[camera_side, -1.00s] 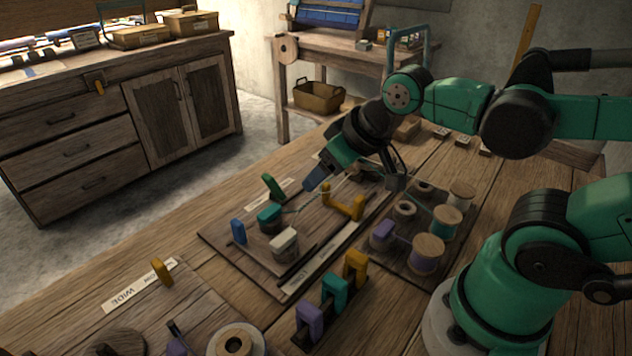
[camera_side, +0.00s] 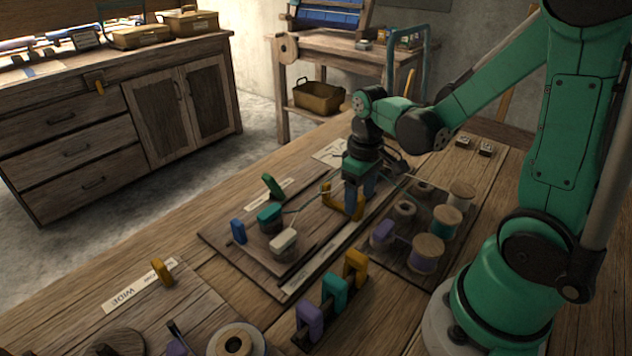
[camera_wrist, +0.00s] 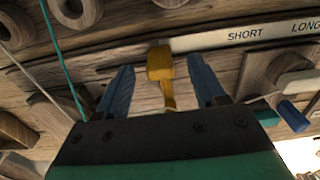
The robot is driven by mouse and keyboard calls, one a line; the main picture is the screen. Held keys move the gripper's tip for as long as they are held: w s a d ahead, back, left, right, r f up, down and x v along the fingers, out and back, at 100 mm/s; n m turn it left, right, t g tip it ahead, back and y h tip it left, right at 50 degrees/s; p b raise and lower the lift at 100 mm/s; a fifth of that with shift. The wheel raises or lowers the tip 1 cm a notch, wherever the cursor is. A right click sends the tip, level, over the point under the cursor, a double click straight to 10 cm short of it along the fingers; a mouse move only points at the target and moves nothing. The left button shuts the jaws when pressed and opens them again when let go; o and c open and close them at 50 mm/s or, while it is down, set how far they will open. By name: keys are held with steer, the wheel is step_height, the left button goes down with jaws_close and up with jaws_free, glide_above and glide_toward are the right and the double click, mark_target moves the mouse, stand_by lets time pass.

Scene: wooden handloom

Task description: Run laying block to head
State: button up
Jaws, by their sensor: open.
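My gripper (camera_side: 357,200) points down at the far right part of the dark wooden board (camera_side: 225,245), beside the yellow bracket-shaped piece (camera_side: 330,198). In the wrist view its two blue fingers (camera_wrist: 160,80) are open, one on each side of the yellow piece (camera_wrist: 160,62), with gaps between. In the side view the fingers hide part of that piece. A teal-topped block (camera_side: 269,214) and a white-topped block (camera_side: 284,240) stand on the same board, with a thread running toward the gripper. No block is labelled as the laying block or head, so I cannot tell which they are.
A spool tray (camera_side: 398,262) lies to the right. A blue peg (camera_side: 238,231) and a green peg (camera_side: 272,186) stand on the board. A strip reading SHORT and LONG (camera_wrist: 270,32) runs beside the yellow piece. Purple, teal and yellow clips (camera_side: 334,292) stand in front.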

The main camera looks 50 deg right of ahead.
steer(key=shift+f, duration=1.5)
jaws_close()
stand_by(0.4)
